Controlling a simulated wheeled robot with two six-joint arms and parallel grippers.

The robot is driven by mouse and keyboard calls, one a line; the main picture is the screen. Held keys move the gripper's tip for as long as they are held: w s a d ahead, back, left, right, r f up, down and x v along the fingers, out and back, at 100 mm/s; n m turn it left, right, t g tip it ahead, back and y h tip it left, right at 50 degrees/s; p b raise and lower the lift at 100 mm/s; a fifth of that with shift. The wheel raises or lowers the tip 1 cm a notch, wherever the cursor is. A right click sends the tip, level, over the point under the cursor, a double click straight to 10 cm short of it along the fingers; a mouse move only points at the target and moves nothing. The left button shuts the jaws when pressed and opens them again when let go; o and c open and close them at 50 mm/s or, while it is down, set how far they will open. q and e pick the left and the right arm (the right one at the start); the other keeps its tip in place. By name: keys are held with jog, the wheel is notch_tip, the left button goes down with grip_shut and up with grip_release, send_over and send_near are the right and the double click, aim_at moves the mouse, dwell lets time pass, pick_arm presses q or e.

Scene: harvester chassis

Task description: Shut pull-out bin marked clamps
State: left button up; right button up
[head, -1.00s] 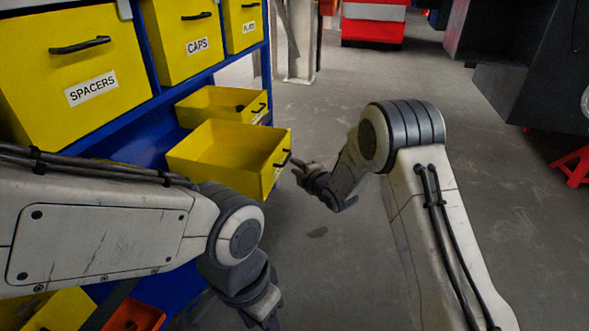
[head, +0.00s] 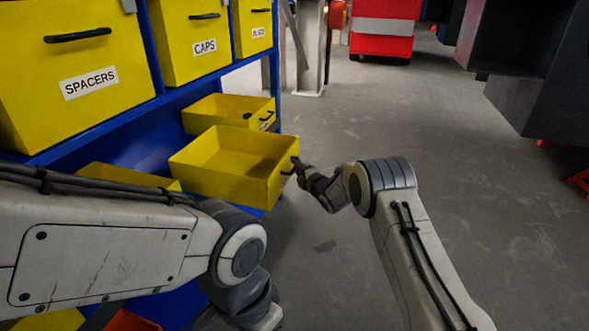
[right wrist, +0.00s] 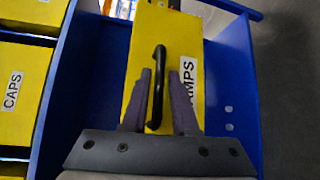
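The yellow clamps bin (head: 228,175) is pulled out of the blue rack and looks empty in the head view. In the right wrist view its front (right wrist: 192,45) carries a label (right wrist: 188,90) of which "MPS" shows; a finger covers the rest. Its black handle (right wrist: 157,85) stands between the two fingers of my right gripper (right wrist: 164,98). The fingers are apart, with a visible gap beside the handle on the right. In the head view my right gripper (head: 297,170) is at the bin's front. My left arm crosses the lower left; its fingers are out of frame.
The blue rack (head: 110,128) holds closed bins marked SPACERS (head: 75,85) and CAPS (head: 190,45). Another yellow bin (head: 215,108) is pulled out behind the clamps bin. A yellow bin edge (head: 115,177) shows behind my left arm. The floor (head: 440,150) on the right is clear.

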jog(key=shift+w+a+f, duration=0.1)
jog(key=shift+w+a, duration=0.2)
jog(key=shift+w, duration=0.1)
grip_shut()
dwell(1.3)
